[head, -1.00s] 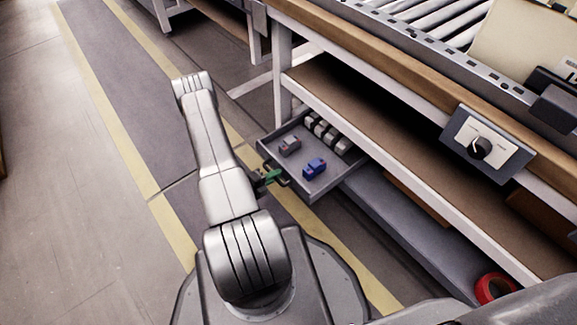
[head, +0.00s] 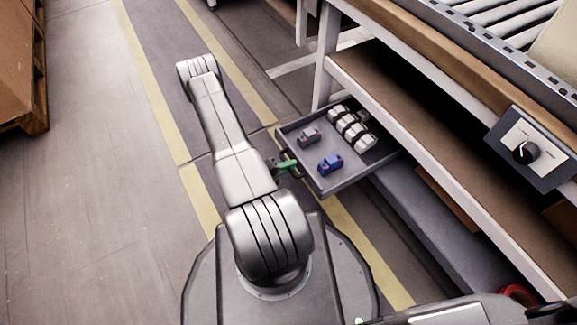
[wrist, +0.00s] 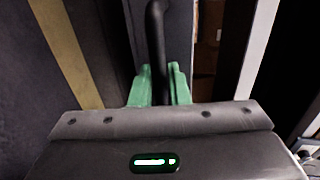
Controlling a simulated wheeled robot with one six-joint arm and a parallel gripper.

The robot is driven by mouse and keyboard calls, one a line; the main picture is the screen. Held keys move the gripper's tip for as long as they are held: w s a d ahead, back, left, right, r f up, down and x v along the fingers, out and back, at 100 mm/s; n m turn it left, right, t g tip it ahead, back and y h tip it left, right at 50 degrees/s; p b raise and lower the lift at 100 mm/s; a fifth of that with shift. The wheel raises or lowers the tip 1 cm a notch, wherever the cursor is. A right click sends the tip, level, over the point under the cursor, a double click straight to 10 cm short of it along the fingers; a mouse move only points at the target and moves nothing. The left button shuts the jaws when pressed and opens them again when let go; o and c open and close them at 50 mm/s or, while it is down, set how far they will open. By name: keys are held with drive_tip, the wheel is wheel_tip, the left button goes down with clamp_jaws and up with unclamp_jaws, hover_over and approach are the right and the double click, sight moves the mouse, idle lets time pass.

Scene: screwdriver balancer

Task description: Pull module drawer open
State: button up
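The grey module drawer (head: 354,179) stands well out from under the workbench in the head view. Inside it lie a grey module (head: 309,137), a blue module (head: 330,164) and a row of several pale modules (head: 352,131). My gripper (head: 287,165), with green fingers, is at the drawer's front by the dark handle. In the wrist view, the green fingers of my gripper (wrist: 160,85) stand on either side of the dark bar handle (wrist: 157,45), close against it. The fingertip contact is partly hidden.
The workbench (head: 415,110) has a roller conveyor on top and a control box with a black knob (head: 526,153) on its front. A red roll (head: 518,293) lies low at the right. Open floor (head: 100,200) is at the left; a wooden pallet (head: 38,110) stands at the far left edge.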

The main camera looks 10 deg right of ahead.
idle(0.3)
drive_tip(key=p+v, duration=0.3)
drive_tip(key=v, duration=1)
drive_tip(key=shift+a, duration=0.4)
drive_tip(key=shift+s+d, duration=0.1)
drive_tip(key=shift+b+x, duration=1.45)
drive_tip(key=shift+x, duration=5.2)
drive_tip(key=shift+r, duration=0.1)
drive_tip(key=shift+r, duration=0.1)
